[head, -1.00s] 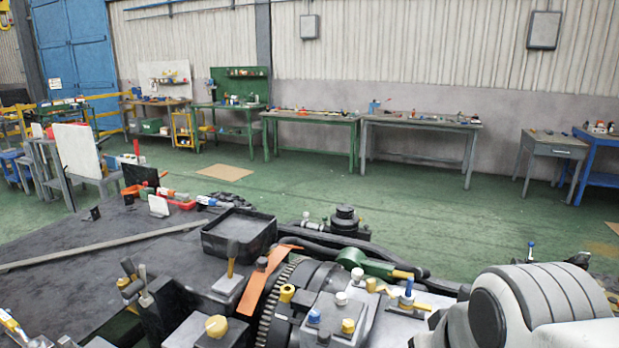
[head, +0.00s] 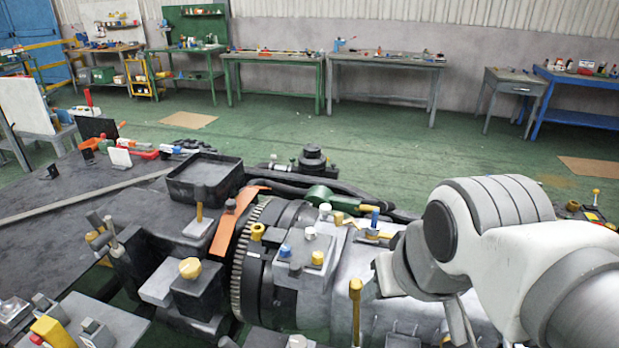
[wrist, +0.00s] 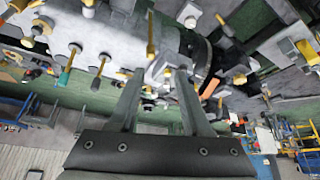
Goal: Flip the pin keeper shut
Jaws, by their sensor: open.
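My gripper (wrist: 160,74) is open in the wrist view, its two grey fingers apart. A pale grey block (wrist: 163,60) with a thin yellow-tipped post (wrist: 151,36) shows just beyond the fingertips. I cannot tell whether the fingers touch it. In the head view my arm reaches in from the right over a grey machine housing (head: 385,285), and only part of a finger shows below the wrist. Several small blocks and coloured knobs sit on the machine, among them a blue-topped pin (head: 375,217). I cannot tell for certain which part is the pin keeper.
A toothed gear ring (head: 243,275) and an orange strip (head: 232,218) lie left of the arm. A black tray (head: 204,178) stands behind them. Upright yellow-topped posts (head: 355,305) rise close to the arm. Workbenches (head: 385,70) line the far wall, with green floor between.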

